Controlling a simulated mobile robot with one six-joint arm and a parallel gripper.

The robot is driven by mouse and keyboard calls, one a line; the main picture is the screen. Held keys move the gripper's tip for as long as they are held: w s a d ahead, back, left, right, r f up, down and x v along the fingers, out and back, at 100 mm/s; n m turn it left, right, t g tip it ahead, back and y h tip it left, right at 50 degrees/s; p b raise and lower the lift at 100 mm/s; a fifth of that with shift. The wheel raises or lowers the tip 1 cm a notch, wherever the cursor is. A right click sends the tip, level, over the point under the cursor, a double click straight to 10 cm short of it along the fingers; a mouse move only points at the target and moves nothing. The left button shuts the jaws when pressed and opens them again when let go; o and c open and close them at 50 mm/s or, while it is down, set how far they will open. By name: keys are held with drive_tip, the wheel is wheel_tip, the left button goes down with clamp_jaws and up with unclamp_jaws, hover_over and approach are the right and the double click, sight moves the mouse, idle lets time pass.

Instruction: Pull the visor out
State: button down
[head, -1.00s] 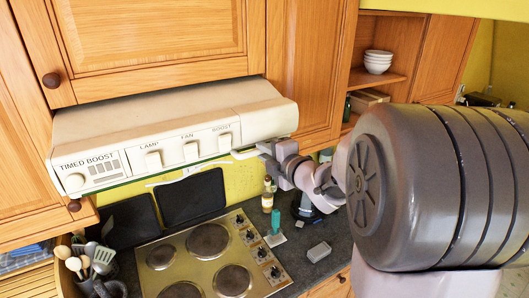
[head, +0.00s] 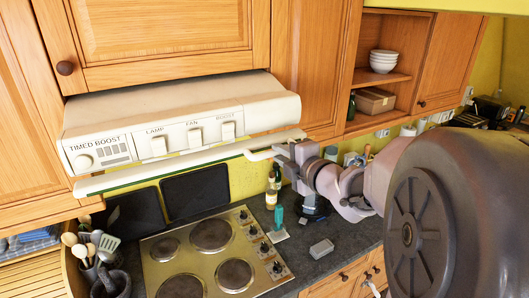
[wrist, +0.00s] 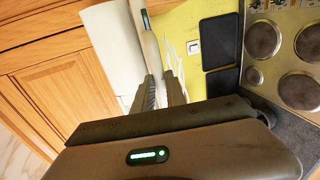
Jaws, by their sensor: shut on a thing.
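The visor (head: 190,164) is a long pale strip with a green edge, below the front panel of the cream range hood (head: 170,105). It stands out in front of the hood, with a gap between it and the panel. My gripper (head: 279,152) is at the visor's right end, shut on its pale handle (head: 260,155). In the wrist view the two dark fingers (wrist: 161,82) point up at the visor (wrist: 148,45), beside the white hood (wrist: 112,48). The fingers hide part of the grip.
Wooden cupboards (head: 165,30) surround the hood above and at the sides. Below are a hob (head: 215,255), two dark panels against the wall, bottles (head: 272,190) and a pot of utensils (head: 95,255). An open shelf with bowls (head: 383,61) is at right.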

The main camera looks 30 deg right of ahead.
drive_tip(key=shift+f, duration=0.1)
drive_tip(key=c, duration=1.4)
unclamp_jaws()
drive_tip(key=shift+o, duration=0.2)
drive_tip(key=p+v, duration=0.2)
drive_tip(key=v, duration=1.5)
drive_tip(key=shift+s, duration=0.3)
